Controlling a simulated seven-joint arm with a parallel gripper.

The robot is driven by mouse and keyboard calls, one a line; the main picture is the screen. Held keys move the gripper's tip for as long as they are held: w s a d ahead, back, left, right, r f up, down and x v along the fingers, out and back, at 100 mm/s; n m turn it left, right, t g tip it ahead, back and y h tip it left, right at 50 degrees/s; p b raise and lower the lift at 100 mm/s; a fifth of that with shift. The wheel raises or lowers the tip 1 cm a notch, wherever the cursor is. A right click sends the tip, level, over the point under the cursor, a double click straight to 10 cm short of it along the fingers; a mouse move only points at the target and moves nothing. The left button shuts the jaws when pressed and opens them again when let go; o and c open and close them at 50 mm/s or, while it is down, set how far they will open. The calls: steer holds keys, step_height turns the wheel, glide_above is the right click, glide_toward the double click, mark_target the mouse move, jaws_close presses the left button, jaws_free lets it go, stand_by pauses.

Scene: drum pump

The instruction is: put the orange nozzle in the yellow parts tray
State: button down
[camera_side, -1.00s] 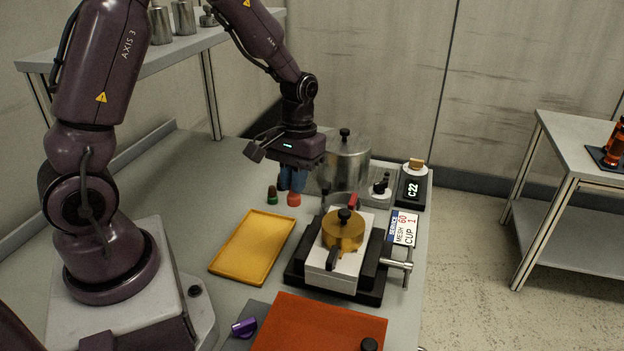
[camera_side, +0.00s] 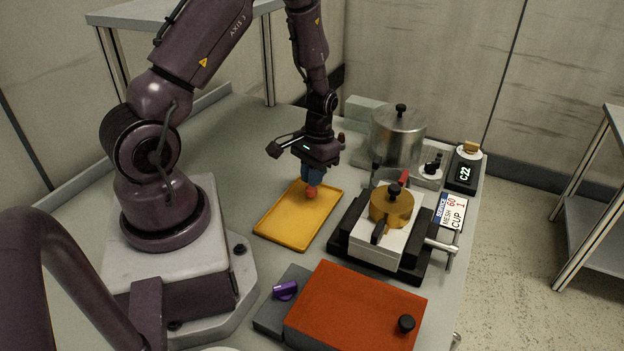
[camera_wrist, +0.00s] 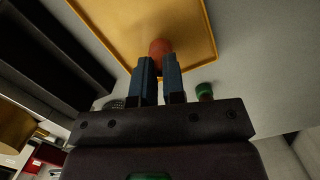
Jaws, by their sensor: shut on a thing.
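My gripper (camera_side: 312,187) has blue fingers and is shut on the orange nozzle (camera_side: 312,192). The nozzle is held over the far part of the yellow parts tray (camera_side: 290,238). In the wrist view the nozzle (camera_wrist: 160,47) shows as a round orange-red end between the fingertips, with the tray (camera_wrist: 112,22) behind it. I cannot tell whether the nozzle touches the tray floor. The rest of the tray is empty.
A green-topped part (camera_wrist: 204,91) stands outside the tray in the wrist view. A black fixture with a brass cap (camera_side: 391,208) stands right of the tray. A steel pot (camera_side: 398,138) stands behind, and a red-orange box (camera_side: 350,308) in front.

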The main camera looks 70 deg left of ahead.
steer(key=shift+f, duration=0.55)
steer(key=c, duration=1.2)
jaws_free()
steer(key=shift+f, duration=0.1)
steer(key=w+d+r+m+t, duration=0.1)
steer(key=d+r, duration=0.1)
steer(key=r, duration=0.7)
steer(key=w+d+r+t, duration=0.1)
steer(key=r, duration=0.8)
steer(key=s+d+r+m+t, duration=0.4)
steer(key=s+d+r, duration=0.6)
steer(key=d+r, duration=0.3)
steer(key=shift+d+r+t+y, duration=0.2)
steer(key=shift+r+t+y, duration=0.2)
steer(key=shift+t, duration=0.2)
